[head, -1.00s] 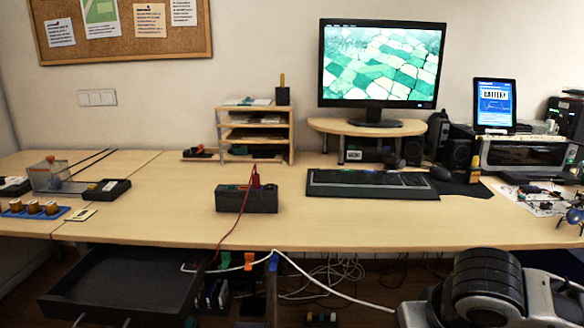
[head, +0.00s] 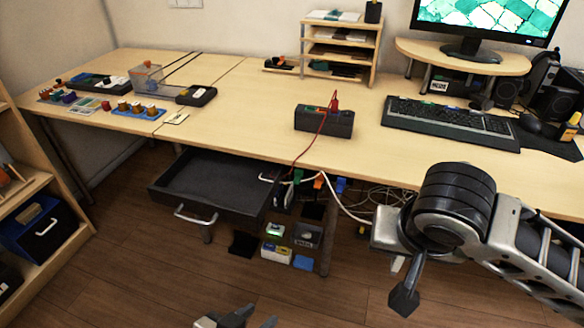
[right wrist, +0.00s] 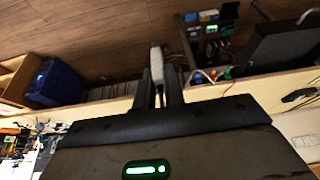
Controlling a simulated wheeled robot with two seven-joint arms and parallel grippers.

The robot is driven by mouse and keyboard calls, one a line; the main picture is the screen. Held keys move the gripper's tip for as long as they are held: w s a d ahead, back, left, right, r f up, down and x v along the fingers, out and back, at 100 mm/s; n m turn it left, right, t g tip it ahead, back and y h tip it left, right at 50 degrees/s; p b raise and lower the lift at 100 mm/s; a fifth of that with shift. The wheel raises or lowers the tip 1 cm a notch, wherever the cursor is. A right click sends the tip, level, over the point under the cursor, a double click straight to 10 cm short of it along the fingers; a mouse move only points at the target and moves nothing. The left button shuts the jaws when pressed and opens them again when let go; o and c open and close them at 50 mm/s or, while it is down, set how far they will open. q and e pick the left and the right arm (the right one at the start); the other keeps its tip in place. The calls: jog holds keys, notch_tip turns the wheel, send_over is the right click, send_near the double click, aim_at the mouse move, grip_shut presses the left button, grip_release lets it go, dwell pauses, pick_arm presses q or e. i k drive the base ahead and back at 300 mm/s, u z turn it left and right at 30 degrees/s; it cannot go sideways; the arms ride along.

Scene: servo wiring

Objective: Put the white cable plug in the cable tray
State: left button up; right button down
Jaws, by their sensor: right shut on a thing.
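The white cable plug (right wrist: 157,65) is a pale, narrow piece between the fingers of my right gripper (right wrist: 158,88) in the right wrist view, which is shut on it. Its white cable (head: 345,208) runs in the head view from under the desk edge to my right arm, which hides the plug and most of that gripper. A black open tray (head: 178,205), like a pulled-out drawer with a pale handle, sticks out under the desk and looks empty; I take it for the cable tray. My left gripper (head: 252,318) is at the bottom edge, partly cut off, its fingers apart and empty.
Green, orange and blue clips (head: 318,182) sit under the desk edge beside the tray. A black box with a red plug (head: 325,121) stands on the desk (head: 250,95). Small boxes (head: 276,252) lie below. A shelf (head: 40,215) stands at left. The floor (head: 150,270) in front is clear.

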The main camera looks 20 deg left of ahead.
aim_at(203, 182)
jog(key=u, duration=2.45)
jog(key=i, duration=2.1)
jog(key=z, duration=2.6)
jog(key=i, duration=0.5)
